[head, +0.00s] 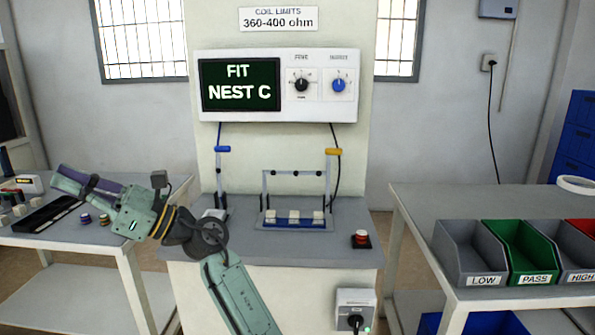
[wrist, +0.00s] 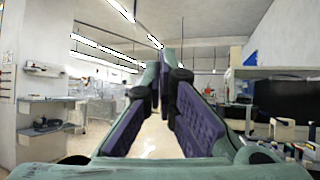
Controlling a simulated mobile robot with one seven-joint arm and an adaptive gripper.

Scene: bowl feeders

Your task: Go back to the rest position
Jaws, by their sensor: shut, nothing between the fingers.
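My gripper (head: 62,178) is at the left in the head view, over the left table, with my arm reaching up from the bottom middle. In the wrist view its two purple-padded fingers (wrist: 163,80) come together at the tips. They are shut with nothing between them. The wrist view looks out across the room toward the ceiling lights, and no part is close to the fingers.
The left table (head: 85,237) holds a black tray and small coils. The central bench (head: 340,252) carries a fixture (head: 297,217) and a red button (head: 361,239). Bins labelled LOW (head: 487,280), PASS (head: 535,278) and HIGH stand on the right table. The screen (head: 240,84) reads FIT NEST C.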

